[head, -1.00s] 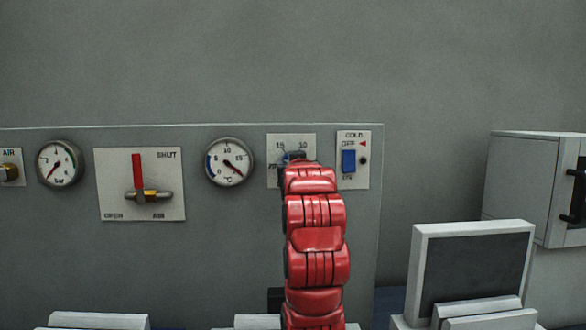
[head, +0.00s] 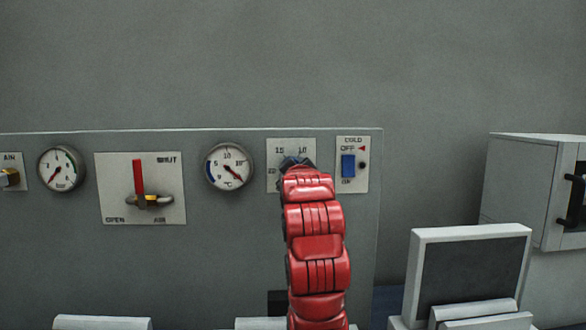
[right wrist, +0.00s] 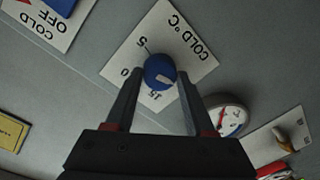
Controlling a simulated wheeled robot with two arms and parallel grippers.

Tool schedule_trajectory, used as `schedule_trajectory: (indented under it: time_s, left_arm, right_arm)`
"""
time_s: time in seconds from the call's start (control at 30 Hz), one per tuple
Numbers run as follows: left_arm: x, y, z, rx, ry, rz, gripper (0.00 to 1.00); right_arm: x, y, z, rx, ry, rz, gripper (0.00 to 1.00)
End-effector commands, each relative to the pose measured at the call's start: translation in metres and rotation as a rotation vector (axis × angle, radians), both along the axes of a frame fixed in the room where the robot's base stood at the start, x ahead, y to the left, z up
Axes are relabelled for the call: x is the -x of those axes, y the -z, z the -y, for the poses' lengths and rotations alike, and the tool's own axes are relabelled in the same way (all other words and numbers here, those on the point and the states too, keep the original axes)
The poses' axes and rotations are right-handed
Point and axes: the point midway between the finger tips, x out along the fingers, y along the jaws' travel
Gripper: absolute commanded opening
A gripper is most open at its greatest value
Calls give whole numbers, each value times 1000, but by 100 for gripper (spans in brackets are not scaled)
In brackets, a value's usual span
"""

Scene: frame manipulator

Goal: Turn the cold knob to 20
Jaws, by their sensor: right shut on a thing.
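The cold knob (right wrist: 158,65) is round and blue with a pale mark on its face. It sits on a white plate (right wrist: 188,62) printed "COLD °C". In the right wrist view the mark is on the knob's lower part, near the 15; its exact reading is unclear. My right gripper (right wrist: 159,78) is shut on the knob, one finger on each side. In the head view my red right arm covers the knob and most of the lower plate (head: 308,145); numbers show along the plate's top. My left gripper is not in view.
Right of the plate is a blue cold switch (head: 348,166). Left are a round °C gauge (head: 230,166), a red-handled air valve (head: 139,178) and a bar gauge (head: 60,168). A dark-faced panel (head: 470,265) and a grey cabinet (head: 525,190) stand at the right.

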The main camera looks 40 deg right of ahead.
Motion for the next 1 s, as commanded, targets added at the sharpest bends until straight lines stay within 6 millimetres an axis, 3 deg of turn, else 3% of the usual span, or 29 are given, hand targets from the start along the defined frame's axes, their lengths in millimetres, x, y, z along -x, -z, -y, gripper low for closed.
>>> schedule_trajectory:
  time_s: [0.4, 0.43, 0.57, 1.0]
  left_arm:
    - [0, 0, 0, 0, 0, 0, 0]
    - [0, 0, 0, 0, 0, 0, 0]
    - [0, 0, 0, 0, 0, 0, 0]
    - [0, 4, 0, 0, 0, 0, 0]
  right_arm:
    - [-1, 3, 0, 3, 0, -9, 0]
    - [-1, 2, 0, 3, 0, -9, 60]
    - [-1, 2, 0, 3, 0, -6, 83]
    - [9, 1, -5, 6, 0, 0, 84]
